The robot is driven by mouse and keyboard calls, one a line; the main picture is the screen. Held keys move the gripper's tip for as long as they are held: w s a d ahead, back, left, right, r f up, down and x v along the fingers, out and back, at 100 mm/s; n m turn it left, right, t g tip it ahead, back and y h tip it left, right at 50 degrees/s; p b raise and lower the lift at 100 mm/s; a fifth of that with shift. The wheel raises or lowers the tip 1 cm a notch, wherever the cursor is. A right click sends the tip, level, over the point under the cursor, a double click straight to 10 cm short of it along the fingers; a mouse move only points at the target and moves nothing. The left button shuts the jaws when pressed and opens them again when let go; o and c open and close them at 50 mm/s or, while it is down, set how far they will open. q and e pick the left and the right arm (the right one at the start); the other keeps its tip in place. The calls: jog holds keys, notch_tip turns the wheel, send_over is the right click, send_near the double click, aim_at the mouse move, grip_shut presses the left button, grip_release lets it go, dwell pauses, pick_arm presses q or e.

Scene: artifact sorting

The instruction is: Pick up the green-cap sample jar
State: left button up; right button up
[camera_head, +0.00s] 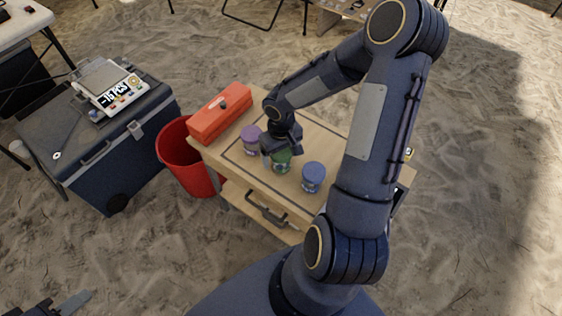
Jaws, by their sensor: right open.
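The green-cap sample jar (281,162) stands upright on the wooden table (233,160), between a purple-cap jar (250,139) on its left and a blue-cap jar (313,177) on its right. My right gripper (277,152) is open at the green-cap jar, its fingers down by the cap. The gripper hides part of the jar, and I cannot tell whether the fingers touch it. My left gripper (68,305) shows only partly at the bottom left corner, far from the table; its opening is not clear.
A red toolbox (220,113) lies on the table's far left part. A red bin (187,165) stands on the sand left of the table. Further left, a dark cooler box (115,163) carries a scale (108,87). My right arm covers the table's right side.

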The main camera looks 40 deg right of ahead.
jog(key=shift+f, duration=0.45)
jog(key=shift+c, duration=0.2)
jog(key=c, duration=1.1)
jog(key=shift+r, duration=0.15)
